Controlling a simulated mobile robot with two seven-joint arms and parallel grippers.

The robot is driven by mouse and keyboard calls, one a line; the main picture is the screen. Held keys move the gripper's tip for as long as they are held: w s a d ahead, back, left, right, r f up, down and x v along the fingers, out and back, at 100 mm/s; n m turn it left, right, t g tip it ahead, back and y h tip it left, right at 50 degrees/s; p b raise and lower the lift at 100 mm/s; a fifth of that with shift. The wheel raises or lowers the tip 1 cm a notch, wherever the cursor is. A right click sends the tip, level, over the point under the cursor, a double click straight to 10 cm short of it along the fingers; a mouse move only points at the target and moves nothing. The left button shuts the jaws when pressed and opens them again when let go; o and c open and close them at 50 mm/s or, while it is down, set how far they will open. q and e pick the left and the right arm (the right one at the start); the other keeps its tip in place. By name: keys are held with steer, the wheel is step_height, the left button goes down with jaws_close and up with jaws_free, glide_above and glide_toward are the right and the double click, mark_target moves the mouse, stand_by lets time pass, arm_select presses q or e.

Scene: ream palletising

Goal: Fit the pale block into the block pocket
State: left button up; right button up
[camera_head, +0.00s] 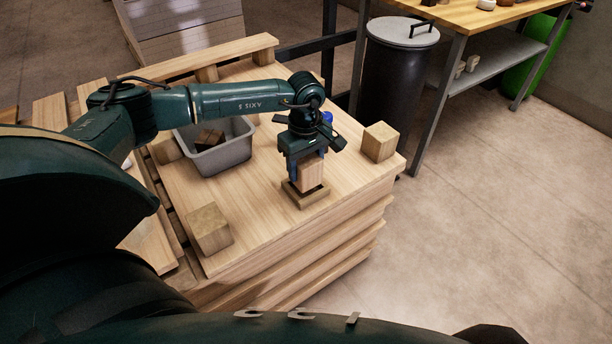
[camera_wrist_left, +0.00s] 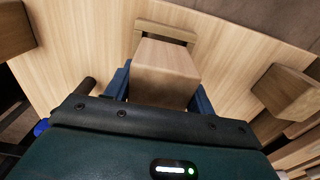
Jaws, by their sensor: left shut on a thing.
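The pale block (camera_head: 311,172) stands upright between the fingers of my left gripper (camera_head: 308,176), which is shut on it. The block also fills the middle of the left wrist view (camera_wrist_left: 166,72), with a blue finger on each side. The block pocket (camera_head: 304,194) is a low wooden frame on the pallet top, directly beneath the block. In the left wrist view, a rim of the pocket (camera_wrist_left: 165,32) shows beyond the block. I cannot tell whether the block's lower end is inside the pocket or just above it. My right gripper is not in view.
A wooden cube (camera_head: 379,142) stands right of the pocket, and another cube (camera_head: 209,229) stands at the front left. A grey bin (camera_head: 226,160) with dark pieces inside is behind left. The wooden pallet top (camera_head: 265,213) is clear between them. A dark trash can (camera_head: 391,75) stands behind.

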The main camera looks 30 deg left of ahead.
mark_target(306, 176)
arm_select(q)
step_height(306, 176, down, 3)
steer(key=shift+f, duration=0.2)
steer(key=shift+f, duration=0.1)
steer(key=shift+f+b, duration=0.15)
steer(key=shift+b, duration=0.2)
steer(key=o, duration=1.1)
steer(key=shift+c, duration=0.2)
